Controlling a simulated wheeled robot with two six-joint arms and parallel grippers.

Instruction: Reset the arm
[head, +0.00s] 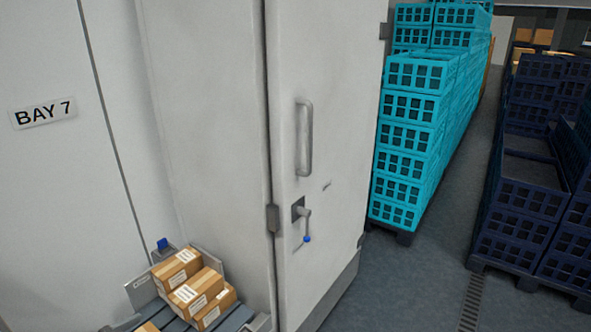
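Neither of my arms nor grippers shows in the head view. The view holds a pale grey door (312,130) with a vertical grab handle (304,138) and, below it, a small lever with a blue tip (306,239). Whether the door is fully open or partly open I cannot tell.
Stacked turquoise crates (407,135) stand on a pallet right of the door. Dark blue crates (517,215) stand at the far right, with grey floor (440,240) between. Cardboard boxes (198,291) sit at lower left, below a "BAY 7" sign (42,113).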

